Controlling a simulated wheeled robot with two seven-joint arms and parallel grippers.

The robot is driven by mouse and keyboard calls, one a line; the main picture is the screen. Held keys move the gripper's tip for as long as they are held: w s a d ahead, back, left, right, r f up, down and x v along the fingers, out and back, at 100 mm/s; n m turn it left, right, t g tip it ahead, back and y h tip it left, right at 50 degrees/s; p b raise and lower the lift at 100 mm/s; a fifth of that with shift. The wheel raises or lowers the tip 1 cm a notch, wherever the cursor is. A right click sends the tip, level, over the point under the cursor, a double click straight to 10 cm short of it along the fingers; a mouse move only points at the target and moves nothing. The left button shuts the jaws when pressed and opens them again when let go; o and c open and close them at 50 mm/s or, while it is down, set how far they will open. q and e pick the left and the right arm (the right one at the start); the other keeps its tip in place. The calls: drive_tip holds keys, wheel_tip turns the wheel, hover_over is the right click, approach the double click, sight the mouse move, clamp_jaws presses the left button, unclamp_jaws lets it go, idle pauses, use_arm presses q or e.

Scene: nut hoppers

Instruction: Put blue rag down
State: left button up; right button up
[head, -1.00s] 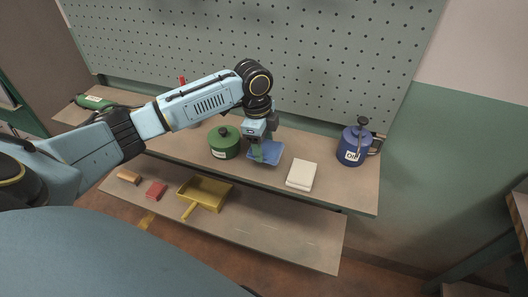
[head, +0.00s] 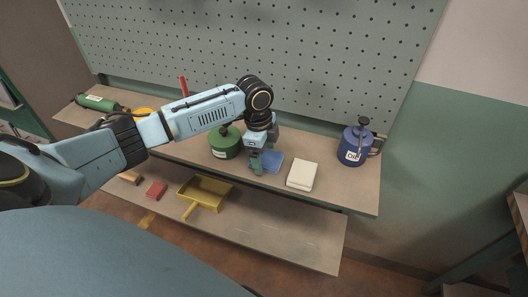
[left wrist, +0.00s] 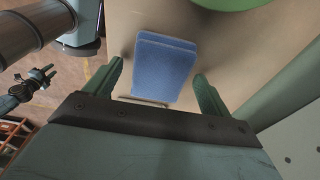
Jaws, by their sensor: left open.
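The blue rag (head: 269,161) lies folded flat on the upper shelf (head: 335,190), between the green pot and the white folded cloth. In the left wrist view the rag (left wrist: 164,66) shows whole as a folded blue pad. My left gripper (head: 257,168) is at the rag's near left side, pointing down, and hides part of it in the head view. In the left wrist view its two green fingers (left wrist: 158,90) stand wide apart, one on each side of the rag's near end, with gaps between.
A green pot (head: 224,146) stands just left of my gripper. A white folded cloth (head: 302,175) and a blue oil can (head: 354,146) are to the right. A yellow dustpan (head: 207,192) and a red block (head: 156,190) are on the lower shelf (head: 270,232).

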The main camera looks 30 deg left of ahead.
use_arm(q)
wheel_tip(320, 180, up, 12)
drive_tip(key=a, duration=0.1)
drive_tip(key=shift+s+a+p, duration=0.15)
drive_tip(key=shift+a+p, duration=0.1)
drive_tip(key=shift+p, duration=0.05)
idle(0.6)
